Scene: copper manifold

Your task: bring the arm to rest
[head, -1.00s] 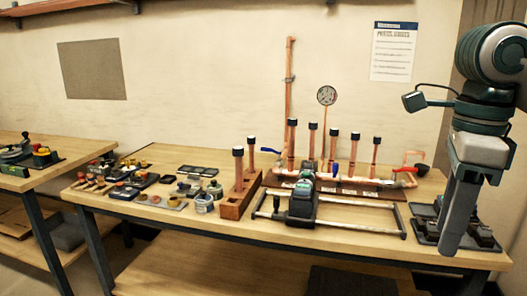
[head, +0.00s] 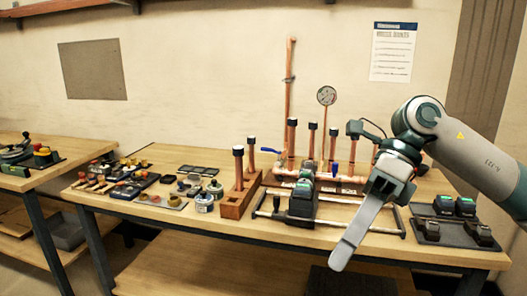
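My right arm comes in from the right edge of the head view, over the right part of the workbench (head: 330,238). Its gripper (head: 342,262) hangs down and to the left, in front of the bench's near side. I see its fingers nearly edge-on, so I cannot tell whether they are open or shut; nothing shows in them. The copper manifold (head: 345,178), with upright black-capped pipes and a round gauge (head: 326,96), stands behind it. The arm hides the manifold's right end. My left gripper is not in view.
A black and green tool (head: 302,198) sits at a metal frame (head: 335,228) near the gripper. A dark tray (head: 455,240) with several black units lies at right. A wooden block (head: 233,207) holds two copper pipes. Small tools and jars fill the bench's left part.

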